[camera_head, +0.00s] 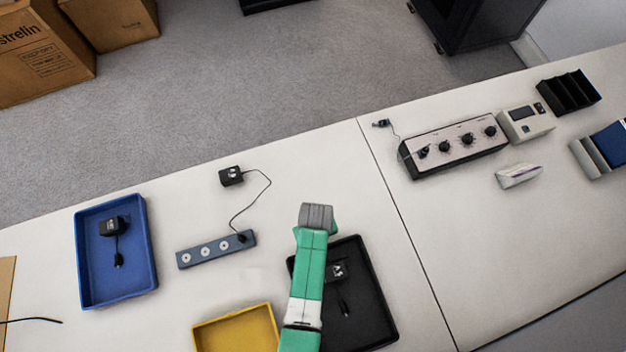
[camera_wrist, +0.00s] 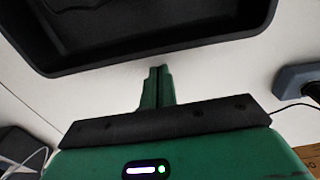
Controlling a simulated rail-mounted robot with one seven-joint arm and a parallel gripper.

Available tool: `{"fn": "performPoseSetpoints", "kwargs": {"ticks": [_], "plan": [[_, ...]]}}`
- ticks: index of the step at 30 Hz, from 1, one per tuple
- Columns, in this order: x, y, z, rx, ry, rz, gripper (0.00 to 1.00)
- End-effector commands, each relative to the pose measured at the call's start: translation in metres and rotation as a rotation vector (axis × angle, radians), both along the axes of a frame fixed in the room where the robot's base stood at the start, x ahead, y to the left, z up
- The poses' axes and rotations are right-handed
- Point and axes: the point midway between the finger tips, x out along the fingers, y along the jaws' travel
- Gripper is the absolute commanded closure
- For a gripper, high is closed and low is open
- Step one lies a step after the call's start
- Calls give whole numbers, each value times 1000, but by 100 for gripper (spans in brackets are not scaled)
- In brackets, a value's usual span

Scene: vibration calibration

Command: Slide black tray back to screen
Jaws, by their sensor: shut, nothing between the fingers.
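The black tray (camera_head: 372,300) lies on the white table at lower centre in the head view. It holds a black adapter (camera_head: 338,270) with a cord. My green arm covers its left part. In the wrist view the black tray (camera_wrist: 150,66) fills the top, its near wall facing my gripper. My gripper (camera_wrist: 157,72) is shut and empty, its green fingertips just outside that wall; I cannot tell whether they touch it. In the head view my wrist hides the fingers, beyond the tray's far edge. A beige device with a small screen (camera_head: 525,123) stands at the right.
A grey-blue power strip (camera_head: 216,249) with a plugged cord lies left of my wrist. A knobbed control box (camera_head: 455,147) stands upper right. A table seam runs right of the black tray.

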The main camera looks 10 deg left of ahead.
Motion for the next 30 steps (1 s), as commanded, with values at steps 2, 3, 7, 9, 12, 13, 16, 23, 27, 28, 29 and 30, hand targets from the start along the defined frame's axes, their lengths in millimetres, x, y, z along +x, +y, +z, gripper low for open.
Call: {"fn": "performPoseSetpoints", "kwargs": {"ticks": [2,3,7,9,12,13,16,23,27,28,29,30], "plan": [[-9,-6,2,0,1,-1,100],[-12,-8,2,0,2,0,100],[-16,-11,2,0,0,-1,100],[-17,-12,1,0,0,-1,100],[-17,-12,1,-1,1,0,100],[-17,-12,1,-1,1,0,100],[-17,-12,1,-1,1,0,100],[-52,-34,8,0,6,-2,100],[-73,-48,6,-1,4,-2,100],[-76,-51,5,0,4,-1,100],[-79,-52,4,-1,3,-1,100],[-81,-54,3,0,2,-1,100]]}}
